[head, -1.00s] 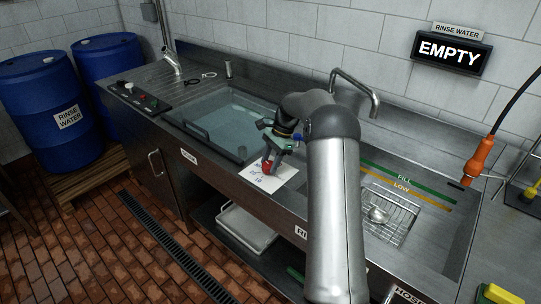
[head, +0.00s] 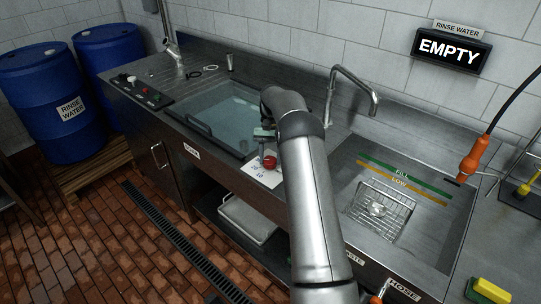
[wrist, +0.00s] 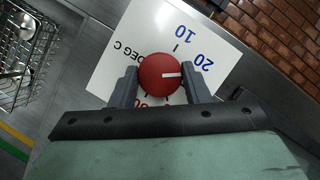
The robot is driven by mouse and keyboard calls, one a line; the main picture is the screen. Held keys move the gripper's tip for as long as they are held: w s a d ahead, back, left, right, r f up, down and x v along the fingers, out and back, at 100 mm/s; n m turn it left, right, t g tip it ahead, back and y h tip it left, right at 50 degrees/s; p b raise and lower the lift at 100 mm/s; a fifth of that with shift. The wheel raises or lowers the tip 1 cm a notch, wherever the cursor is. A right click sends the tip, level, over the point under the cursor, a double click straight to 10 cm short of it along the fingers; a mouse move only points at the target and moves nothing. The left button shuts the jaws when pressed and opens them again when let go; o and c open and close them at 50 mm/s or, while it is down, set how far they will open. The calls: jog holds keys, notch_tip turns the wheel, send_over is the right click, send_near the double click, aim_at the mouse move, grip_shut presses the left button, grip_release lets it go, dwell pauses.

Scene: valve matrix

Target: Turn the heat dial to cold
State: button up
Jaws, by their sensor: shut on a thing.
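The heat dial (wrist: 160,75) is a round red knob on a white plate (wrist: 112,68) marked "DEG C". Its white pointer line points right in the wrist view, just below the blue "20"; the blue "10" lies further up. Red digits at the plate's lower part are mostly hidden by my gripper. My gripper (wrist: 160,70) is shut on the dial, one grey finger on each side. In the head view the dial (head: 270,162) shows red beneath my gripper (head: 266,146), on the counter in front of the water-filled basin (head: 225,112).
A tall faucet (head: 355,88) stands behind the right sink, which holds a wire basket (head: 381,209). An orange hose nozzle (head: 474,160) hangs at the right. A control strip (head: 143,90) with knobs is at the left. A sign (head: 449,49) reads "EMPTY".

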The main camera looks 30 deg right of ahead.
jog(key=n+h, duration=0.1)
jog(key=n, duration=0.3)
jog(key=shift+w+a+n+h, duration=0.1)
jog(key=shift+n+h, duration=0.2)
jog(key=shift+h, duration=0.1)
jog(key=n+h, duration=0.1)
jog(key=n, duration=0.1)
jog(key=n+h+b, duration=0.1)
jog(key=n, duration=0.2)
jog(key=shift+a, duration=0.15)
jog(key=shift+n, duration=0.3)
jog(key=o, duration=1)
jog(key=shift+c, duration=0.2)
jog(key=shift+r, duration=0.1)
